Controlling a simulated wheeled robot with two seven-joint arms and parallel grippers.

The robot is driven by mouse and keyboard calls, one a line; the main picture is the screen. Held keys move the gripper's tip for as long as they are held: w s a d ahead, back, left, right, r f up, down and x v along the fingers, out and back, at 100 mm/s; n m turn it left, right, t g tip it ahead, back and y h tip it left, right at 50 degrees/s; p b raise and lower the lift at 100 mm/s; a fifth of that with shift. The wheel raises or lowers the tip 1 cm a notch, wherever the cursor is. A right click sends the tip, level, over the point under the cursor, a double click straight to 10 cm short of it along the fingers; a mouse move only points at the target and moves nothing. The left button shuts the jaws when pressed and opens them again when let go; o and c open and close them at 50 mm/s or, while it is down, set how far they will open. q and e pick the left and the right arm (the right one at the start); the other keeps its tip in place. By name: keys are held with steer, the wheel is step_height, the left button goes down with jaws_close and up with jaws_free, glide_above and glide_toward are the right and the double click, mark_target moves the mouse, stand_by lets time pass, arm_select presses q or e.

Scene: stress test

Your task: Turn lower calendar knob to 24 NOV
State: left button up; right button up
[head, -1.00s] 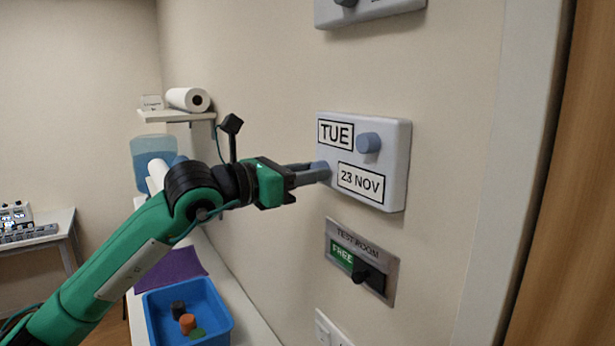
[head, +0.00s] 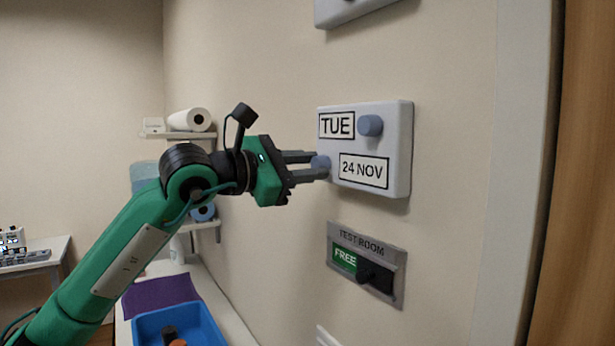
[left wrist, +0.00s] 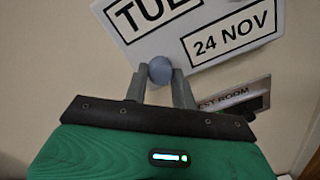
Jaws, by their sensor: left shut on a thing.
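The white calendar box (head: 400,150) is fixed to the wall. Its upper window (head: 336,126) reads TUE and its lower window (head: 363,171) reads 24 NOV; the left wrist view also shows 24 NOV (left wrist: 232,32). The upper knob (head: 370,125) is grey-blue and free. The lower knob (head: 321,164) is left of the date window, with my left gripper (head: 318,167) shut on it. In the left wrist view the round lower knob (left wrist: 159,70) sits between the two fingertips. My right gripper is not in view.
A TEST ROOM sign (head: 366,264) with a dark slider, reading FREE, is on the wall below the calendar. A blue tray (head: 150,325) and purple cloth (head: 160,294) lie on the counter. A shelf holds a paper roll (head: 189,120). A door frame stands at right.

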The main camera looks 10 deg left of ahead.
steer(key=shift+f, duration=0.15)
arm_select(q)
steer(key=shift+r, duration=0.1)
steer(key=o, duration=1)
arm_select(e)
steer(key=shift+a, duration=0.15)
arm_select(q)
steer(key=shift+s+a+b, duration=0.3)
steer(key=shift+a+b, duration=0.05)
steer(key=b+v, duration=0.4)
steer(key=v, duration=0.9)
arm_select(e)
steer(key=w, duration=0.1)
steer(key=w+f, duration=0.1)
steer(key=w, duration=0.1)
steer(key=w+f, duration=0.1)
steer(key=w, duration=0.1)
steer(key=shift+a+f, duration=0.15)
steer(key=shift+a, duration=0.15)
